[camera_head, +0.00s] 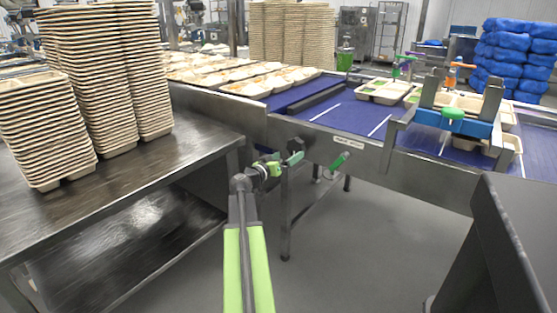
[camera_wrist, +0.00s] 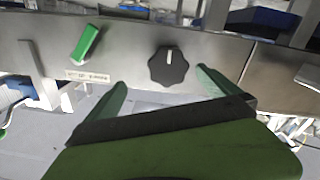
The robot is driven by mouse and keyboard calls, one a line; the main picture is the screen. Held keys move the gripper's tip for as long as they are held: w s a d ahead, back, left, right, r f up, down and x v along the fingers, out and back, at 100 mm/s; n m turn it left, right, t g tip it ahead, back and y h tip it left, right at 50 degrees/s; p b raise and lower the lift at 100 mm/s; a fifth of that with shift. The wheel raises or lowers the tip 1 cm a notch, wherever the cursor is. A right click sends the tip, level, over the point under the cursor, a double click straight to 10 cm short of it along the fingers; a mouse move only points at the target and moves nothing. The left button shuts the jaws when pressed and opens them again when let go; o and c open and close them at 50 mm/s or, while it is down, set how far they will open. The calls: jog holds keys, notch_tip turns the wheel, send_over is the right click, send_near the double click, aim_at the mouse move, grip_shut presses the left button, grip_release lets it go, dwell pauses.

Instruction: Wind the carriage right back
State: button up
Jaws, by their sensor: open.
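A blue crossbar (camera_head: 430,119) between grey uprights spans the belt at the right, with a green knob (camera_head: 452,113) on its front; it looks like the carriage. A black round knob (camera_head: 296,145) sits on the conveyor's side panel, with a green handle (camera_head: 340,161) to its right. In the wrist view the black knob (camera_wrist: 168,66) has a white mark, and the green handle (camera_wrist: 86,43) shows at its left, so that view seems turned over. My gripper (camera_head: 281,161) is open and empty in front of the panel. Its fingertips (camera_wrist: 161,79) appear either side of the black knob, apart from it.
Tall stacks of trays (camera_head: 100,75) stand on a steel table (camera_head: 190,140) at the left. Filled trays (camera_head: 385,90) lie on the blue conveyor belt (camera_head: 345,115). A dark box-like surface (camera_head: 500,240) fills the lower right. The floor (camera_head: 350,250) before the conveyor is clear.

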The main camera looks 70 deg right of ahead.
aim_at(294, 149)
jog(key=d+n, duration=0.1)
jog(key=d, duration=0.1)
jog(key=d+n, duration=0.1)
jog(key=d, duration=0.2)
jog(key=d+n, duration=0.2)
jog(key=d, duration=0.1)
jog(key=shift+s, duration=0.35)
